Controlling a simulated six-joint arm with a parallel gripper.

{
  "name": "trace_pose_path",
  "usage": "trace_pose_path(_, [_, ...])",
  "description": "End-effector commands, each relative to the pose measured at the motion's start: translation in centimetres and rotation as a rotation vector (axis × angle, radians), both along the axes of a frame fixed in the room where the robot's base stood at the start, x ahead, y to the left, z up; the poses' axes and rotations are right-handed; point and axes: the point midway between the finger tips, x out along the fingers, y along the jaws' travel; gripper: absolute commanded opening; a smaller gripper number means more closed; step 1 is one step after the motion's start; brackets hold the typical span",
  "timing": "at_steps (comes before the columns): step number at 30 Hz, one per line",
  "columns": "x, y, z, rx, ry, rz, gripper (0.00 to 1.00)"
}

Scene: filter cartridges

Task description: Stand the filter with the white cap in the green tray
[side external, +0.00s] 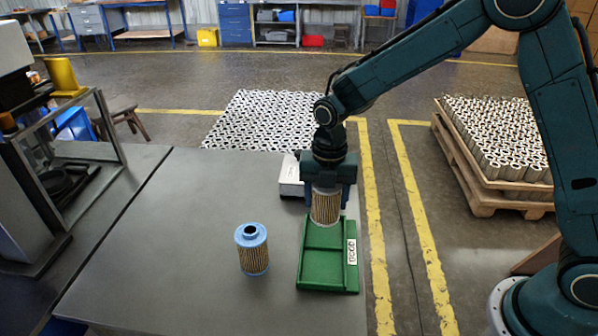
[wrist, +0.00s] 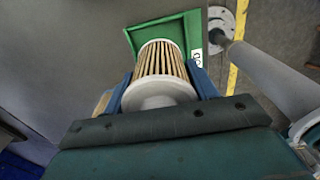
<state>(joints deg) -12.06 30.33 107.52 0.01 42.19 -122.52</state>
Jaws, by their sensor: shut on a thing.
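The filter with the white cap (wrist: 160,88) is in my gripper, its cap end towards the wrist camera. Its tan pleated body (side external: 326,208) hangs upright below the jaws in the side view, where the cap is hidden. My gripper (side external: 327,193) is shut on it, with the blue fingers on either side. The green tray (side external: 322,268) lies on the grey table, and the filter is at its far end. I cannot tell whether the filter's lower end touches the tray. The tray also shows beyond the filter in the wrist view (wrist: 178,33).
A filter with a blue cap (side external: 252,249) stands on the table left of the tray. A white object (side external: 290,176) sits behind my gripper, partly hidden. A metal-framed machine (side external: 65,160) stands at the left. The table's middle left is clear.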

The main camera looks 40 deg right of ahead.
Motion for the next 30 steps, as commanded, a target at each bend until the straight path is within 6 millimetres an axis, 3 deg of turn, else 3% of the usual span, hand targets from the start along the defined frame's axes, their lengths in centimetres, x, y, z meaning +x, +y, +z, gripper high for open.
trace_pose_path(14, [-0.2, -0.1, -0.6, 0.001, -0.001, 0.008, 0.34])
trace_pose_path(30, [-0.2, -0.1, -3.3, 0.000, 0.000, 0.007, 0.34])
